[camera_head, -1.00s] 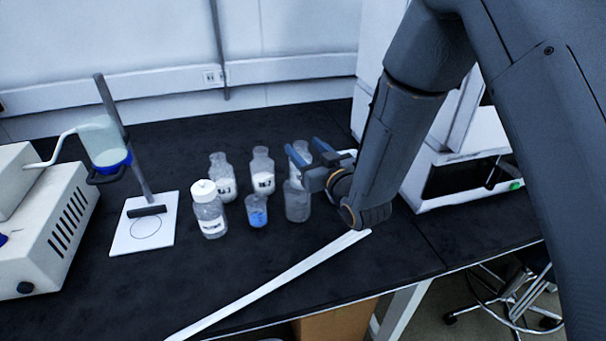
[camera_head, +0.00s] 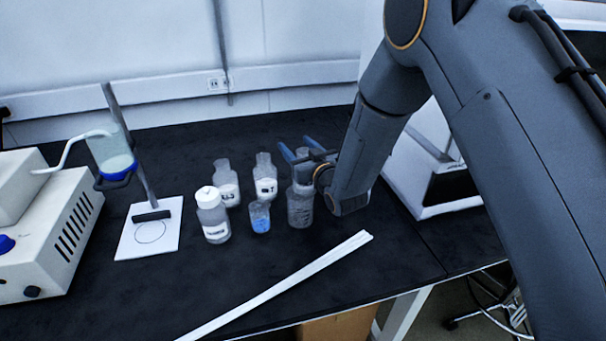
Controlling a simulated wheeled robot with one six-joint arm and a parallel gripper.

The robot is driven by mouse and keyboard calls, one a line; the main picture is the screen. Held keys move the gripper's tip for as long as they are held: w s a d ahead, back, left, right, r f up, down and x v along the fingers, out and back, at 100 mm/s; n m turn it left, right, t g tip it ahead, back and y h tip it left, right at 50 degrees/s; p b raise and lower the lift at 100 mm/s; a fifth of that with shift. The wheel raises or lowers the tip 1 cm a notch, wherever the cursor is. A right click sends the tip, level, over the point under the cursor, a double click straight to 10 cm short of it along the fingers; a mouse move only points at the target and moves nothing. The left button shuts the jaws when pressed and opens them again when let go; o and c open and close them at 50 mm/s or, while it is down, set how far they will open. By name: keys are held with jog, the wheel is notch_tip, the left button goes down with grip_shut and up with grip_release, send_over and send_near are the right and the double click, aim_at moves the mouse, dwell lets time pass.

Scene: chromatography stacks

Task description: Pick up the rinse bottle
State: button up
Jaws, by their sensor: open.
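Several clear bottles stand upright in a cluster on the black bench. Two labelled bottles stand at the back, one on the left (camera_head: 227,186) and one in the middle (camera_head: 265,182). A bottle with a white cap (camera_head: 211,215) stands at the front left, and a bottle with a greyish label (camera_head: 300,210) at the front right. I cannot tell which is the rinse bottle; the labels are too small to read. My gripper (camera_head: 298,146) is open, its blue fingers pointing to the back left at the top of the right-hand bottles. It hides what stands behind there.
A stand with a white base plate (camera_head: 151,236) and a white machine (camera_head: 50,231) are at left. A long white strip (camera_head: 285,284) lies in front. A white instrument (camera_head: 432,190) stands at right.

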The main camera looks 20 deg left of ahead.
jog(key=shift+c, duration=0.4)
grip_shut()
jog(key=shift+r, duration=0.2)
